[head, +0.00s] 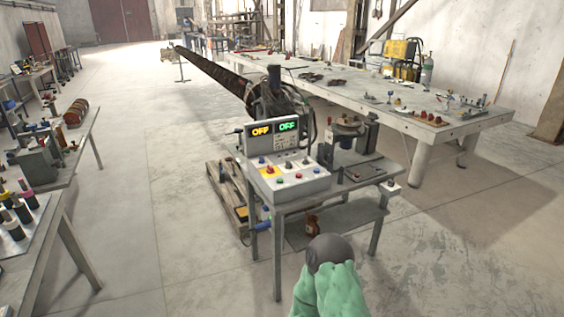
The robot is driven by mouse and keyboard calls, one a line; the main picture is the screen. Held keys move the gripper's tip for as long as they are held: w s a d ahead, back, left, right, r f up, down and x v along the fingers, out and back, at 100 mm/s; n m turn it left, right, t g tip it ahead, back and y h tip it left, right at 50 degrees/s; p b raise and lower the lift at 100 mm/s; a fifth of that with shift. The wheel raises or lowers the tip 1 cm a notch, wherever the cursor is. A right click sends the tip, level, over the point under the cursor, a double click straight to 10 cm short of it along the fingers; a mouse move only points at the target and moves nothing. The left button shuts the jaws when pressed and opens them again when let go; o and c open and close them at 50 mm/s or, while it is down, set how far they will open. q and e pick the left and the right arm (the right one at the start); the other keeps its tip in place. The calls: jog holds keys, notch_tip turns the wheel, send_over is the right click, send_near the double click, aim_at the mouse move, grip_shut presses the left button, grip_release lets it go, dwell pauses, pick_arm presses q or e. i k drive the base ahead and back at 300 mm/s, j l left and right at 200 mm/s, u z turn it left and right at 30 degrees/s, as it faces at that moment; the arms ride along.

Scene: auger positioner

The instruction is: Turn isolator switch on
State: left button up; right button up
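A grey control box (289,177) stands on a small metal table (345,190) in the middle of the head view. Its upright panel has two lit displays, an orange one (261,131) and a green one (287,126), both reading OFF. Its sloped top carries several coloured buttons and a red knob on a yellow plate (269,170). Neither gripper's fingers can be made out.
A green shape with a dark rounded end (330,253) rises at the bottom, in front of the table. A long auger (212,71) runs back left from behind the box. A pallet (229,195) lies left of the table. Benches stand left and right; open floor lies between.

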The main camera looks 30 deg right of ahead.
aim_at(270, 170)
jog(key=i+z, duration=0.3)
jog(key=i, duration=0.8)
